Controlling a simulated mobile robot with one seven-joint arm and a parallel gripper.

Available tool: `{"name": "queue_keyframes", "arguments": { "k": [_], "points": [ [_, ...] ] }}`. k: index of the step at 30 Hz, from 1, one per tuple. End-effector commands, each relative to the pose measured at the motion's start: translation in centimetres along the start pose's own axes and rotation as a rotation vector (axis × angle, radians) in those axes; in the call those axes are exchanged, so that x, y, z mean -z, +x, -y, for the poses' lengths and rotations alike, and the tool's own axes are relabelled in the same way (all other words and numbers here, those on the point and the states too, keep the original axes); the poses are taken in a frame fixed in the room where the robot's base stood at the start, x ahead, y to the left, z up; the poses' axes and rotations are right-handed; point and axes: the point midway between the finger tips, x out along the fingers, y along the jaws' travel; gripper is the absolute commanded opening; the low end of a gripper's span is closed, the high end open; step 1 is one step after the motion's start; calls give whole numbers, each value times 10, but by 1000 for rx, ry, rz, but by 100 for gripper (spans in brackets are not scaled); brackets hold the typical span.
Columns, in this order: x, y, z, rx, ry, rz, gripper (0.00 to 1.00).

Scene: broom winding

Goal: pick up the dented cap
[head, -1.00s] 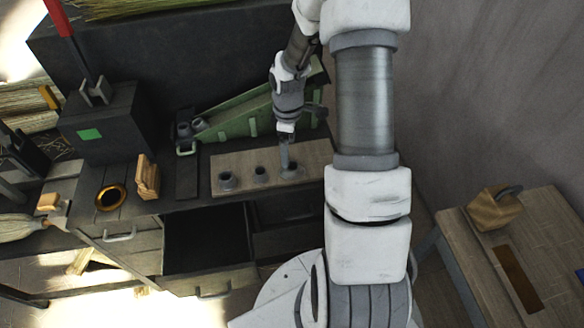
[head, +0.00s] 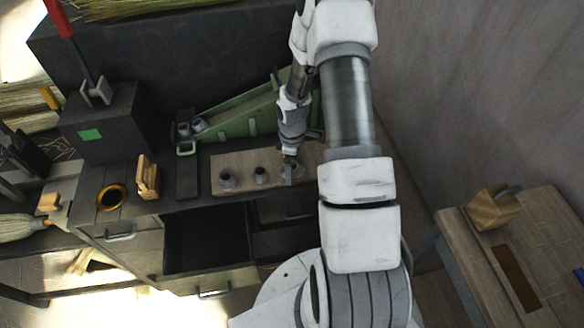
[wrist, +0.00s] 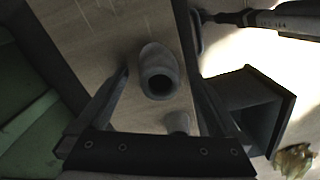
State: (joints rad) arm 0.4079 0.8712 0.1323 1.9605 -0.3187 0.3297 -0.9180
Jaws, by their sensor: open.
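Small grey caps stand in a row on a wooden board (head: 243,159) on the bench. The left cap (head: 227,180) and the middle cap (head: 261,175) are clear of my gripper. My gripper (head: 290,172) is low over the right end of the row and partly hides what stands there. In the wrist view, my open gripper (wrist: 160,88) has a grey cap (wrist: 158,72) with a dark opening between its fingers. Another cap (wrist: 178,122) shows closer to the gripper's base. I cannot make out a dent on any of them.
A green sloped rack (head: 240,112) stands behind the board, with small grey cylinders (head: 190,127) at its left. A wooden block (head: 147,177) and a brass ring (head: 111,197) sit to the left. An open drawer (head: 205,240) is below.

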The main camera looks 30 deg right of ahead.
Motion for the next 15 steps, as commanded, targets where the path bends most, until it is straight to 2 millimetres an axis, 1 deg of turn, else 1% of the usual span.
{"name": "queue_keyframes", "arguments": {
  "k": [2, 3, 5, 9, 14, 15],
  "points": [
    [0, 0, 0, 0, 0, 0, 100],
    [0, 0, 0, 0, 0, 0, 98],
    [0, 0, 0, 0, 0, 0, 87],
    [0, 0, 0, 0, 0, 0, 62],
    [0, 0, 0, 0, 0, 0, 33],
    [0, 0, 0, 0, 0, 0, 26]
  ]
}}
